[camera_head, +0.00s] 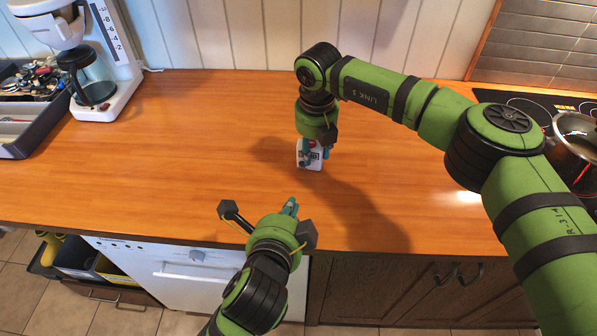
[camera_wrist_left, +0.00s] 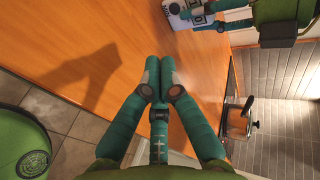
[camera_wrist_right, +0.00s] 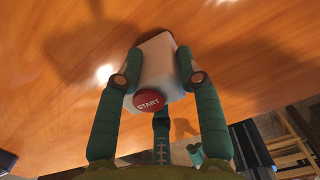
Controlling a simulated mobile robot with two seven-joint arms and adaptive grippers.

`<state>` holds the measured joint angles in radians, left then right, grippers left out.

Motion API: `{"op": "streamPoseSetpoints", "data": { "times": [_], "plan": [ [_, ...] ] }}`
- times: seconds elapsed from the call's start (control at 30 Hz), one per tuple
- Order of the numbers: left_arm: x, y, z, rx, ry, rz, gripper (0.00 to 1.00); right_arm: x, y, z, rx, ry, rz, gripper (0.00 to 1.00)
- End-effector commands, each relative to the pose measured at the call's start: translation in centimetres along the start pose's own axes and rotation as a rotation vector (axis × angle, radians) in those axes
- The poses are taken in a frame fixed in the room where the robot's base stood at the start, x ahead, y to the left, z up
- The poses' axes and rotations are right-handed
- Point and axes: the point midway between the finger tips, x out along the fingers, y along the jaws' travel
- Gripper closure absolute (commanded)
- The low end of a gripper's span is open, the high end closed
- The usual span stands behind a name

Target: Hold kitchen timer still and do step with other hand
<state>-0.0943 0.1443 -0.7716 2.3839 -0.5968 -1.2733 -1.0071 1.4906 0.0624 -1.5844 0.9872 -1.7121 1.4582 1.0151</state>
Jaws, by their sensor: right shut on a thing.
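The kitchen timer (camera_head: 312,164) is a small white box standing on the wooden counter. In the right wrist view its white body (camera_wrist_right: 157,66) carries a round red button (camera_wrist_right: 149,100) marked START. My right gripper (camera_head: 312,153) is above the timer with its fingers shut on its sides; the fingers hide part of the timer in the head view. My left gripper (camera_head: 291,207) is in front of the timer, near the counter's front edge, and apart from it. In the left wrist view its fingertips (camera_wrist_left: 159,80) are together and empty, with the timer (camera_wrist_left: 174,8) at the top.
A coffee maker (camera_head: 109,100) stands at the back left, beside a dark utensil tray (camera_head: 40,140). A pot (camera_head: 575,150) sits on the stove at the right. The wooden counter (camera_head: 180,150) left of the timer is clear.

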Motion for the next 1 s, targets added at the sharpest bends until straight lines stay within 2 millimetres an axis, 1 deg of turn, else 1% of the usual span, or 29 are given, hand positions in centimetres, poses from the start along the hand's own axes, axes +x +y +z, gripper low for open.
{"op": "streamPoseSetpoints", "data": {
  "times": [0.17, 0.27, 0.37, 0.7, 0.8, 0.9, 1.0],
  "plan": [
    [0.0, 0.0, 0.0, 0.016, 0.001, -0.001, 1.00, 0.2, -0.2, 0.0, 0.002, 0.000, -0.005, 1.00],
    [0.1, -0.1, -0.1, 0.094, 0.003, -0.002, 1.00, 0.2, -0.2, 0.0, 0.002, 0.000, -0.005, 1.00],
    [0.4, -0.4, -0.3, 0.258, 0.009, -0.005, 1.00, 0.2, -0.2, 0.0, 0.002, 0.000, -0.005, 1.00],
    [1.5, -1.1, -0.4, 1.099, 0.014, -0.012, 1.00, 0.2, -0.2, 0.0, 0.002, 0.000, -0.005, 1.00],
    [1.8, -1.3, -0.3, 1.297, 0.011, -0.010, 1.00, 0.2, -0.2, 0.0, 0.002, 0.000, -0.005, 1.00],
    [2.0, -1.3, -0.2, 1.443, 0.009, -0.006, 1.00, 0.2, -0.2, 0.0, 0.002, 0.000, -0.005, 1.00],
    [2.1, -1.4, -0.1, 1.532, 0.009, -0.004, 1.00, 0.2, -0.2, 0.0, 0.002, 0.000, -0.004, 1.00]
  ]
}}
